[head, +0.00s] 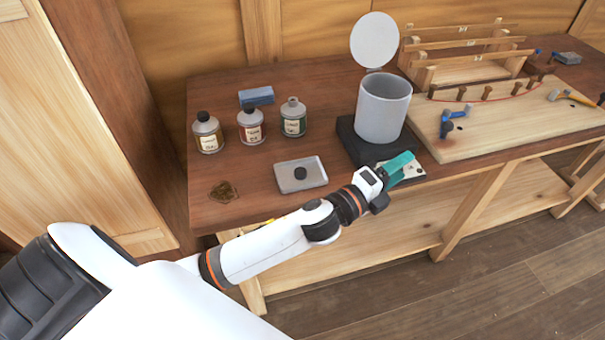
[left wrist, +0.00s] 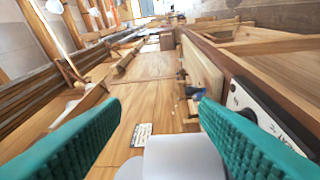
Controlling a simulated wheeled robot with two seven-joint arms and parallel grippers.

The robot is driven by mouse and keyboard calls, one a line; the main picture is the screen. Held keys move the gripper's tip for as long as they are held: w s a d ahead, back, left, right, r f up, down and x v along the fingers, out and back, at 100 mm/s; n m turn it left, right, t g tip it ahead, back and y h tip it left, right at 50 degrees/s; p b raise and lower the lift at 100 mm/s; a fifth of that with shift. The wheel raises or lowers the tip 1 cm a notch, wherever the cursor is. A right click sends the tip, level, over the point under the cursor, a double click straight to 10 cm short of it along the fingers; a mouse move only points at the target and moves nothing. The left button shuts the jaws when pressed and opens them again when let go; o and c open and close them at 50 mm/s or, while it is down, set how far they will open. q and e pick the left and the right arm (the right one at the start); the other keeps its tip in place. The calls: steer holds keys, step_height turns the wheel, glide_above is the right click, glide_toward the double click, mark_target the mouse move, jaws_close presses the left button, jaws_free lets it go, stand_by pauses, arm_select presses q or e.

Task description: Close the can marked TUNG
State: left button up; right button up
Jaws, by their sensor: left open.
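Three small grey cans with paper labels stand upright on the bench at the left; the lettering is too small to read. The left can (head: 208,135) and the middle can (head: 250,126) have black caps on. The right can (head: 293,118), with a green label, has a bare neck without a black cap. A small black cap (head: 300,173) lies in a shallow grey tray (head: 316,176) in front of the cans. My left gripper (head: 405,166) is open and empty, right of the tray, by the large pot's base. Its teal fingers are apart in the left wrist view (left wrist: 160,106). My right gripper is out of view.
A large grey pot (head: 382,112) with its round lid (head: 375,40) raised stands on a black base (head: 350,140). A blue block (head: 256,96) lies behind the cans. A brown stain (head: 223,191) is at the front left. A wooden board (head: 500,125) with tools lies at the right.

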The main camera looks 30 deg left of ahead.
arm_select(q)
steer(key=s+d+r+m+g+h, duration=0.1)
steer(key=d+r+m+g+h, duration=0.35)
steer(key=m, duration=0.55)
steer(key=s+d+r+m+g+h, duration=0.1)
steer(key=d+r+m+g+h, duration=0.4)
steer(key=m, duration=0.6)
steer(key=a+f+m+g+y, duration=0.45)
steer(key=a+m, duration=0.35)
steer(key=m, duration=0.2)
steer(key=a+f+m+g+y, duration=0.3)
steer(key=a+f+m+y, duration=0.3)
steer(key=a+m, duration=0.3)
steer(key=a+r+m+y, duration=0.1)
steer(key=a+m+y, duration=0.1)
steer(key=a, duration=0.5)
steer(key=a+r+m+y+b, duration=0.1)
steer(key=a+r+y, duration=0.1)
steer(key=a+y, duration=0.2)
steer(key=a, duration=0.3)
steer(key=shift+s+a+m+g, duration=0.15)
steer(key=shift+s+m+g, duration=0.15)
steer(key=shift+s+m, duration=0.1)
